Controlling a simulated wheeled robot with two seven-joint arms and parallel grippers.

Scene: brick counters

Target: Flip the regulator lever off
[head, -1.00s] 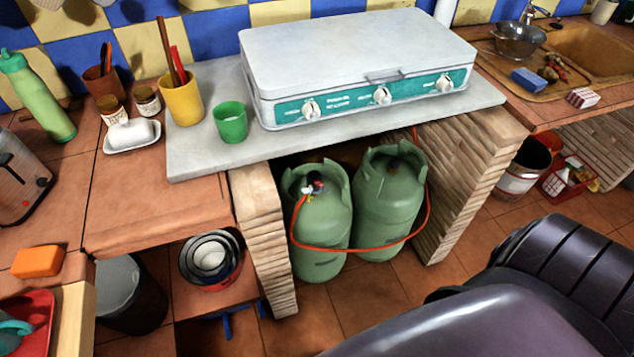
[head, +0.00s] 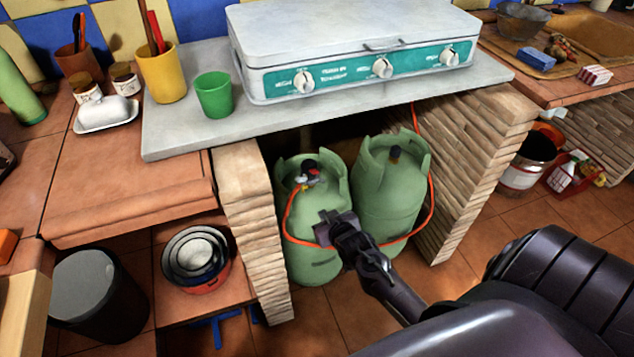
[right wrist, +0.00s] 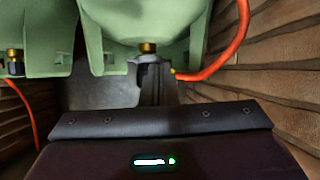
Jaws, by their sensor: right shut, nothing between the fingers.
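The regulator (head: 307,178) sits on top of the left green gas bottle (head: 312,262), with dark, red and pale parts. Its lever is too small to make out in the head view. My right gripper (head: 325,226) is shut and empty, in front of the left bottle, below the regulator. In the right wrist view the bottles appear upside down. A brass valve (right wrist: 148,47) shows just beyond my right gripper (right wrist: 155,72), whose fingers hide part of the regulator. Whether they touch it, I cannot tell. My left gripper is out of view.
A second green bottle (head: 388,205) stands to the right. Brick walls (head: 255,215) flank the alcove, under the grey counter (head: 180,125) carrying the stove (head: 350,30). Floor in front is open.

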